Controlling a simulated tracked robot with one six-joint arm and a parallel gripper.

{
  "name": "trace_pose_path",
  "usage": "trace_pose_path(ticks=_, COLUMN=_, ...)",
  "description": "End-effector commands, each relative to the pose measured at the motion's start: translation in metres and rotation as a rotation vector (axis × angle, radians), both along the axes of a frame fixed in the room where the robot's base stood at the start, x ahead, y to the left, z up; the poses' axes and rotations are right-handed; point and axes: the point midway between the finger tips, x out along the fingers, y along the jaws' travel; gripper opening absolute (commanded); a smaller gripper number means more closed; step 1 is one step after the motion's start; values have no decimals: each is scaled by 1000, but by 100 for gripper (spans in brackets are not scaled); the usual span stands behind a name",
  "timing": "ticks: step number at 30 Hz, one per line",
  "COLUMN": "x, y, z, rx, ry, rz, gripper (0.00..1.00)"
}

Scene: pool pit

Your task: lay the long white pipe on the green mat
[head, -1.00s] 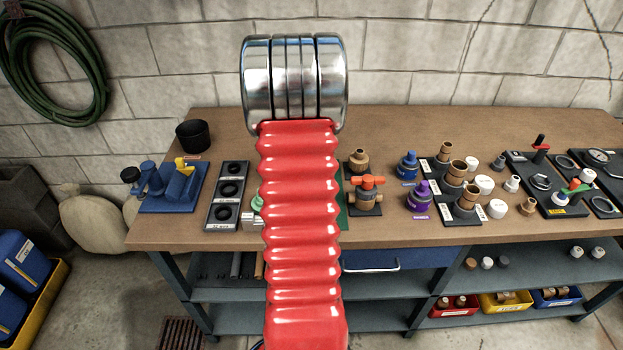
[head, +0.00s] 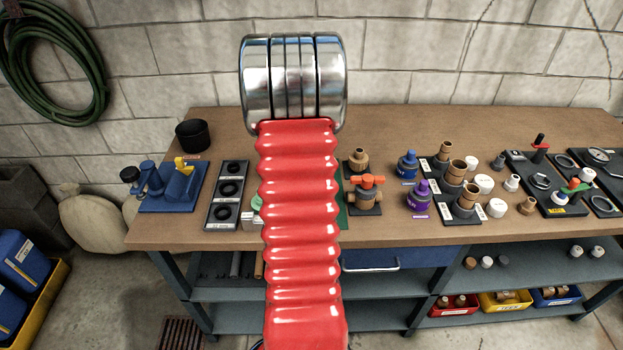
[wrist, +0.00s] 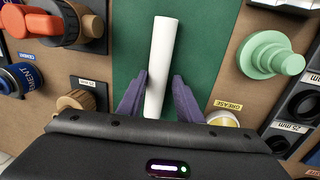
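The long white pipe (wrist: 160,60) lies lengthwise over the green mat (wrist: 205,45) in the wrist view, well inside the mat's side edges. It looks parallel to the mat; whether it rests fully on it is hard to tell. My gripper (wrist: 161,78) has its two purple fingers on either side of the pipe's near part. Narrow strips of green show between fingers and pipe, so it looks open. In the head view only a green sliver of the mat (head: 342,212) shows; my red arm hides the pipe and gripper.
Right of the mat in the wrist view stand a pale green fitting (wrist: 270,60), a grease tin (wrist: 222,118) and a black ring holder (wrist: 300,105). On its left are an orange-handled valve (wrist: 45,22), a brown fitting (wrist: 75,102) and a blue cement can (wrist: 18,80).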

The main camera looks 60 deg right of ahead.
Motion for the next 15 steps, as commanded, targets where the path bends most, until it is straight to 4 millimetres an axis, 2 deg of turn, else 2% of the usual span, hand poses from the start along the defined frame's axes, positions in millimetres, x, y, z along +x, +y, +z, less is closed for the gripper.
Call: trace_pose_path(ticks=15, x=14, y=4, z=91, rx=-10, ry=-4, rz=3, gripper=32)
